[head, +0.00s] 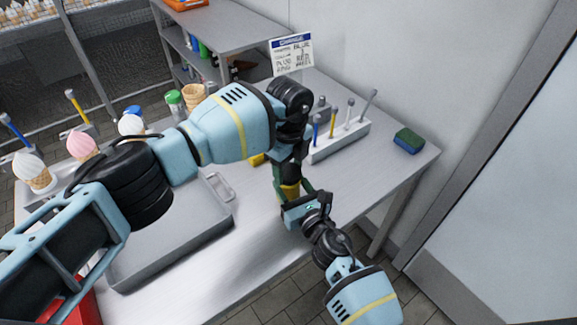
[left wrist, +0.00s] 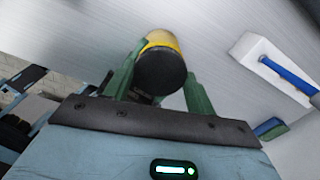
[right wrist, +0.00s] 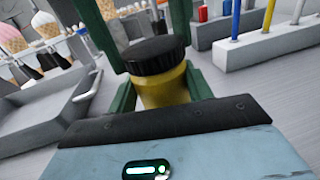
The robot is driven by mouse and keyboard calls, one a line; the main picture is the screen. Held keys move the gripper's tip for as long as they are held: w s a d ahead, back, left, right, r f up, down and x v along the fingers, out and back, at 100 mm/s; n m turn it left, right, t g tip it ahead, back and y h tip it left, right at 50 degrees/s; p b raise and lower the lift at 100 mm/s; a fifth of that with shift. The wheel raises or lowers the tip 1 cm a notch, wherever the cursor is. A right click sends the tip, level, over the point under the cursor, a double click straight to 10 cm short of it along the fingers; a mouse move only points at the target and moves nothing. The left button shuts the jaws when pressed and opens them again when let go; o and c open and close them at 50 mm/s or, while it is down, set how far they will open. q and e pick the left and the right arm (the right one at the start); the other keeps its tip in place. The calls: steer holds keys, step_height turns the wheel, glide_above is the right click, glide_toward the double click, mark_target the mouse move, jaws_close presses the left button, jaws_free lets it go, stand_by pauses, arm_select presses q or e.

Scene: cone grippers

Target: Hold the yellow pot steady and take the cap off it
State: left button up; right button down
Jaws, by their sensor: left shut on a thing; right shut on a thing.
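The yellow pot (right wrist: 165,88) with its ribbed black cap (right wrist: 155,56) stands upright in the right wrist view. My right gripper (right wrist: 162,95) is shut on the pot's yellow body. My left gripper (left wrist: 160,80) comes down from above and is shut on the black cap, which also shows end-on in the left wrist view (left wrist: 160,72). The cap sits on the pot's top, with no visible gap. In the head view the pot (head: 290,191) is partly hidden between both grippers, near the table's front edge.
A grey tray (head: 175,250) lies left of the grippers. A white rack (head: 340,142) holding several coloured tools stands behind, with a green-blue sponge (head: 409,140) to its right. Ice-cream cones (head: 83,146) stand at the left. A sign (head: 291,54) stands at the back.

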mark_target(289, 171)
arm_select(q)
steer(key=shift+r, duration=0.15)
arm_select(e)
steer(key=shift+f, duration=0.1)
arm_select(q)
steer(key=shift+r, duration=0.85)
steer(key=shift+r, duration=0.15)
steer(key=shift+r, duration=1.95)
arm_select(e)
steer(key=c, duration=0.5)
jaws_free()
